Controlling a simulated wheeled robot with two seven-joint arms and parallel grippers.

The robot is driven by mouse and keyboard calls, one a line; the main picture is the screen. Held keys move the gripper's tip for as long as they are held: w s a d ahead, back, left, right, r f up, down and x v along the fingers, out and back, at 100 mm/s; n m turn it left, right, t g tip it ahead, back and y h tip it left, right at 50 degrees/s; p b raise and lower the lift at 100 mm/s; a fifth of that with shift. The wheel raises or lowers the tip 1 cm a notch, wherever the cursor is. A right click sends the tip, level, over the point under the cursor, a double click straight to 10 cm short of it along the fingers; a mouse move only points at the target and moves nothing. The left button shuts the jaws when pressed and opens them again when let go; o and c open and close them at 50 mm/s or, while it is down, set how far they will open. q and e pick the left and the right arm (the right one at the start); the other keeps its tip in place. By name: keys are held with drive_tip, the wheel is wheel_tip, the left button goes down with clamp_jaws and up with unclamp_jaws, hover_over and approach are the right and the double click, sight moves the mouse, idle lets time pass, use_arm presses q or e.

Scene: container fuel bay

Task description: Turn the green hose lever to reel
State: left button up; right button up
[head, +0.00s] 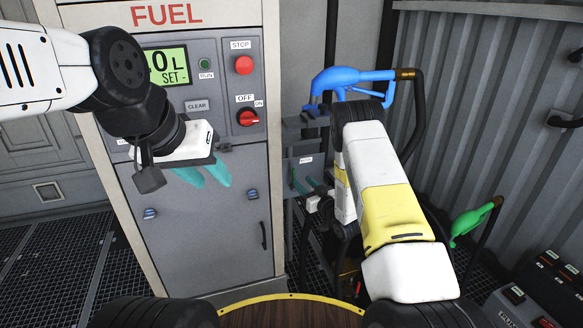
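I cannot make out a green hose lever for certain. A green nozzle-shaped piece (468,222) with a brown end stands at the right, beyond my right forearm. My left gripper (205,173) is in front of the fuel cabinet, below its control panel. Its two teal fingers are apart with nothing between them. My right gripper (307,184) is low beside the cabinet's right edge, near a grey bracket with a small white label (305,160). Its teal fingers are small and partly covered by my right arm. Whether they hold anything is unclear.
The fuel cabinet (210,230) has a red stop button (244,65) and a red off/on knob (249,118). A blue nozzle (350,80) hangs above my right wrist. A switch box (540,300) is at lower right. Corrugated wall (480,100) closes the right side.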

sight(295, 175)
drive_tip(key=x, duration=0.7)
drive_tip(key=shift+w+a+f, duration=0.1)
drive_tip(key=shift+w+a, duration=0.1)
drive_tip(key=shift+w, duration=0.05)
clamp_jaws()
idle(1.1)
